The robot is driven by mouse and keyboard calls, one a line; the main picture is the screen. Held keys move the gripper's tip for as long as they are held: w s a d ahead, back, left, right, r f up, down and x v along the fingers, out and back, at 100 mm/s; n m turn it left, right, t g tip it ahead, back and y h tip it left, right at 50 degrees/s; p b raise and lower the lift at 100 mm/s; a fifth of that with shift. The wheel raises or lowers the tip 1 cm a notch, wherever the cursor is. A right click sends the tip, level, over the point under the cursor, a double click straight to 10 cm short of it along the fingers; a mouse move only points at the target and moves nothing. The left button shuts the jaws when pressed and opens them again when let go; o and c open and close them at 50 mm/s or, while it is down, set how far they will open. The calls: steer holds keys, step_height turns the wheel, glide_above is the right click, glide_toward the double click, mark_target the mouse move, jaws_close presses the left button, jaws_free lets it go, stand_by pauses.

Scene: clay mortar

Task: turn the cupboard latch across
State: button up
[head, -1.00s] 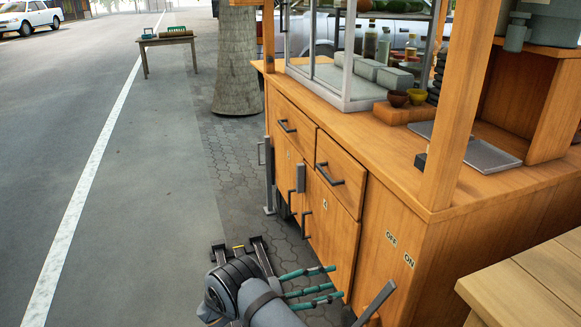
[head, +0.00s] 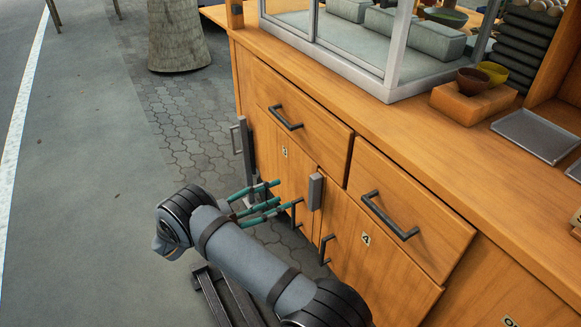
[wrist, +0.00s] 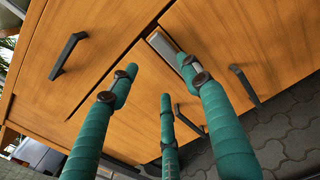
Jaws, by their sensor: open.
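The latch (head: 315,192) is a grey upright block at the seam between the two cupboard doors, above their dark handles. In the wrist view the latch (wrist: 163,43) shows partly, the rest hidden behind a finger. The left door (head: 275,165) and right door (head: 385,255) look closed. My gripper (head: 280,195) has teal fingers with dark joints, spread apart and empty. In the head view its fingertips are left of the latch, near the left door's handle. In the wrist view my gripper (wrist: 160,85) has its fingers around and below the latch; contact cannot be told.
Dark bar handles (head: 297,213) and (head: 325,250) stick out from the doors. Drawers with handles (head: 287,118) and (head: 392,215) sit above. A grey post with a handle (head: 243,145) stands at the cart's left end. The paving (head: 185,125) to the left is open.

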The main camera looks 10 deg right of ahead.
mark_target(310, 186)
steer(key=x, duration=0.3)
steer(key=b+x, duration=0.1)
steer(key=x, duration=0.2)
steer(key=s+b+x, duration=0.1)
steer(key=x, duration=0.2)
steer(key=shift+d, duration=0.3)
steer(key=shift+w+d, duration=0.3)
steer(key=shift+d, duration=0.15)
steer(key=shift+c, duration=1.1)
steer(key=c, duration=0.9)
